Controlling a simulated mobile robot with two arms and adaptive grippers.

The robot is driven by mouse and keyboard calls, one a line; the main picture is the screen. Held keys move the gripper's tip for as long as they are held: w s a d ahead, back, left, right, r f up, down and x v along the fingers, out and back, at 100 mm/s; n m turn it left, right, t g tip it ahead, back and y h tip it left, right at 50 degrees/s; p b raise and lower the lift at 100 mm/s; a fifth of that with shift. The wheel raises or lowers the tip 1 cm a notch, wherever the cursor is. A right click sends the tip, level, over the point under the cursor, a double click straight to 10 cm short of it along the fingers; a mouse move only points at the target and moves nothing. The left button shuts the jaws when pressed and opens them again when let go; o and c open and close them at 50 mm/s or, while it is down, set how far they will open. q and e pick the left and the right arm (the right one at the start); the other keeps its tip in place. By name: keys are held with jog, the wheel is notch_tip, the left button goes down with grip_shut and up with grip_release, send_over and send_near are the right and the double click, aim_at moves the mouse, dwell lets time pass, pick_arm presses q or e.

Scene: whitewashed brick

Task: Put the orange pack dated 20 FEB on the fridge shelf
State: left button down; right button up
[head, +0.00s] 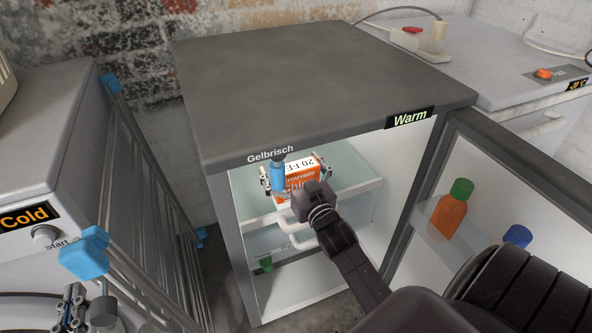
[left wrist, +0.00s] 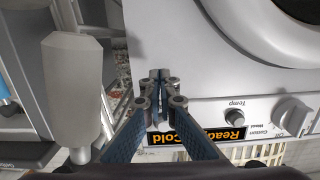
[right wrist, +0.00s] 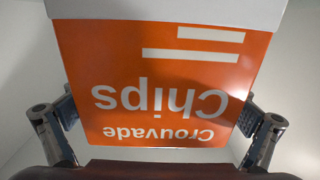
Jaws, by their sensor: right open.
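The orange pack (head: 303,187), with a white top reading "20 FE", is inside the open fridge (head: 310,85), at the glass shelf (head: 350,177) above a drawer. I cannot tell whether its base touches the glass. In the right wrist view the pack (right wrist: 165,85) fills the middle, its "Crouvade Chips" print upside down. My right gripper (head: 296,176) reaches into the fridge and is open, its fingers (right wrist: 158,118) on either side of the pack. My left gripper (head: 72,306) is outside at lower left; its empty fingers (left wrist: 158,92) are together in front of a white appliance.
The fridge door (head: 515,190) stands open at right, with an orange bottle (head: 449,215) in its rack. A "Cold" appliance (head: 60,130) and a grey drying rack (head: 150,190) stand at left. The shelf has bare glass right of the pack.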

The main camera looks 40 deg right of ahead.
aim_at(299, 180)
pick_arm(q)
jog(key=s+a+f+g+y+p, duration=0.2)
jog(key=s+f+g, duration=0.4)
jog(key=f, duration=0.5)
jog(key=shift+a+f, duration=0.15)
jog(key=shift+a, duration=0.4)
pick_arm(e)
jog(key=v, duration=1.1)
jog(key=shift+s+a, duration=0.1)
jog(key=shift+s, duration=0.3)
